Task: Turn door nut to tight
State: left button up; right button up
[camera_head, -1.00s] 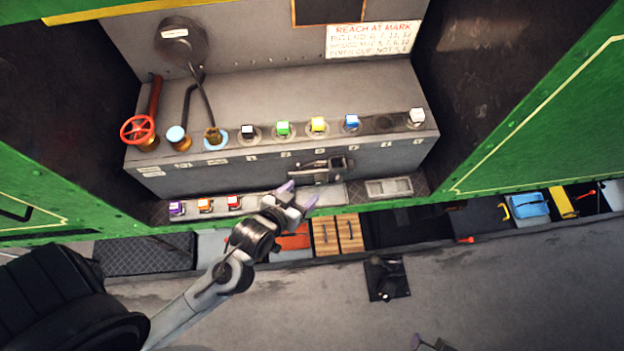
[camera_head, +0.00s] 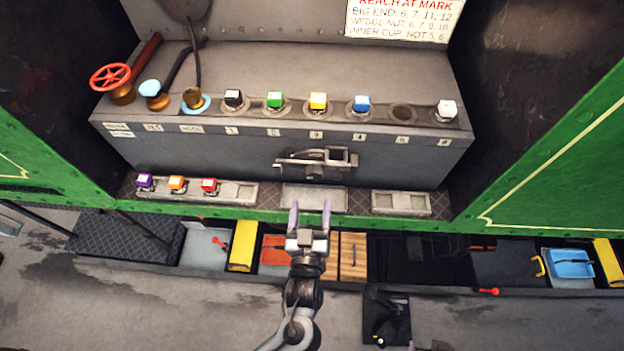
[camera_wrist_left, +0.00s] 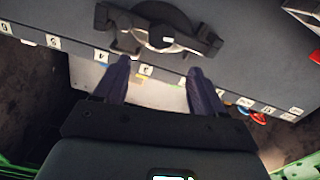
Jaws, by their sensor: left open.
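A dark metal door fitting (camera_head: 316,160), with a bar and a round central part, sits on the front face of the grey box (camera_head: 220,155). It also shows at the top of the left wrist view (camera_wrist_left: 160,25), just beyond my fingertips. I cannot tell which part of it is the nut. My left gripper (camera_head: 310,212) is open and empty, with purple fingers pointing toward the fitting. In the head view it is below the fitting, in front of the tray ledge. In the left wrist view its fingers (camera_wrist_left: 160,75) are spread apart and do not visibly touch the fitting. My right gripper is not clearly in view.
A row of coloured caps (camera_head: 318,103) stands along the box top, with a red handwheel (camera_head: 110,77) at left. Purple, orange and red caps (camera_head: 177,183) sit on the lower ledge. Green side panels (camera_head: 560,165) flank the recess. Bins with tools lie below.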

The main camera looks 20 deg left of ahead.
aim_at(313, 175)
pick_arm(q)
jog(key=x, duration=0.9)
jog(key=shift+w+a, duration=0.15)
jog(key=shift+w, duration=0.2)
